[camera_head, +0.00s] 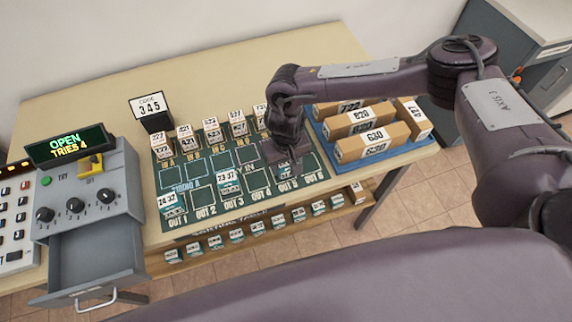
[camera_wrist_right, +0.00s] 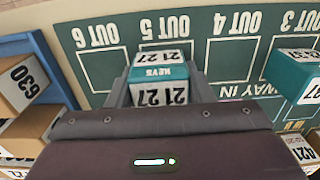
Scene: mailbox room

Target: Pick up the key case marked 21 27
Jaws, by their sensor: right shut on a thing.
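The key case marked 21 27 (camera_wrist_right: 160,82) is white and teal with a KEYS label. In the right wrist view it sits between the two fingers of my right gripper (camera_wrist_right: 158,92), which is shut on it. In the head view my right gripper (camera_head: 287,166) points down over the OUT 5 square of the green mat (camera_head: 205,206) and hides most of the case. I cannot tell whether the case touches the mat. My left gripper is not in view.
Key cases 24 32 (camera_head: 170,203) and 23 37 (camera_head: 228,181) stand on the mat, left of my gripper. A blue tray (camera_head: 375,168) of brown boxes lies close on the right. A grey console (camera_head: 88,200) with an open drawer (camera_head: 95,258) stands at left.

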